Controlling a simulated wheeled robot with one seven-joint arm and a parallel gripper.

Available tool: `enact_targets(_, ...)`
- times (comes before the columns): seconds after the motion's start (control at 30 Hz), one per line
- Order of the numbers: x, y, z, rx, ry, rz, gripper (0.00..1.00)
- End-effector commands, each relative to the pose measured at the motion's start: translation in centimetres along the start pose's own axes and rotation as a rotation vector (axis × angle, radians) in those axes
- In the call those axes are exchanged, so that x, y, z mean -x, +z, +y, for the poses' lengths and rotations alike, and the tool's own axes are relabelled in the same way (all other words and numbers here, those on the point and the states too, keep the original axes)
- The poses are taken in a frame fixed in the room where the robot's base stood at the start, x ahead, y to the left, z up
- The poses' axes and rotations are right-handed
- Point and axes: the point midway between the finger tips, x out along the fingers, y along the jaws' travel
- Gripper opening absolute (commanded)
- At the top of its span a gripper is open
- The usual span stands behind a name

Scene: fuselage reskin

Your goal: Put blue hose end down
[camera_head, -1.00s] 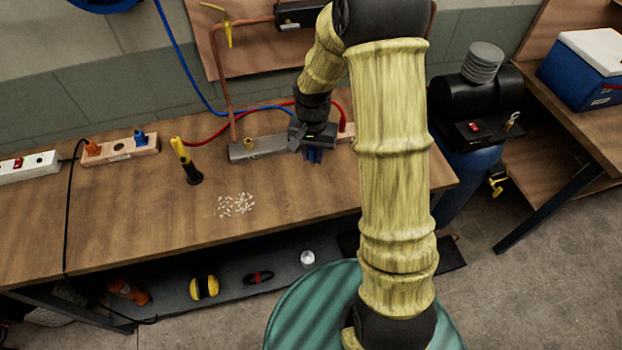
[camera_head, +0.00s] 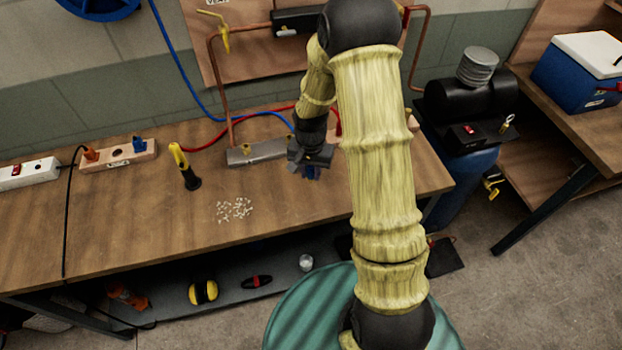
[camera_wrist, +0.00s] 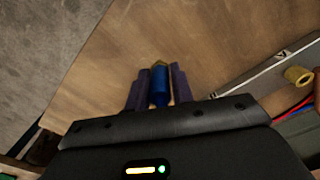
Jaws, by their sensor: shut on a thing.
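My gripper (camera_head: 311,171) is shut on the blue hose end, above the workbench (camera_head: 130,215), in front of the grey metal bar. In the wrist view the blue hose end (camera_wrist: 159,86), with a brass tip, sits between the dark fingers of my gripper (camera_wrist: 158,90). The bare wooden top lies beyond the tip; I cannot tell how high the tip is above it. The blue hose (camera_head: 182,85) comes down from the blue reel (camera_head: 98,5) on the wall and runs along the back of the bench towards my gripper.
The grey bar (camera_head: 258,152) with a brass fitting and a red hose (camera_head: 208,145) are behind. A yellow-and-black tool (camera_head: 185,168) stands left, near small white bits (camera_head: 234,209). A socket block (camera_head: 118,153) is further left.

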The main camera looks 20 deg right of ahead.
Motion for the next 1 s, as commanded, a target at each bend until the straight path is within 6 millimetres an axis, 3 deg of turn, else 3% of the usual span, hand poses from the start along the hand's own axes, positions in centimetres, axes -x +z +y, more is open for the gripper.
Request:
enact_targets(0.23,-0.5,0.0,0.1,0.0,0.001,-0.002,0.0)
enact_targets(0.53,-4.0,0.0,0.1,-0.001,0.0,-0.001,0.0)
enact_targets(0.93,-4.5,0.2,-0.3,0.007,0.0,0.0,0.0)
enact_targets(0.97,-4.4,0.2,-0.3,0.007,0.0,0.0,0.29)
enact_targets(1.0,-4.4,0.2,-0.2,0.006,0.0,0.0,0.37)
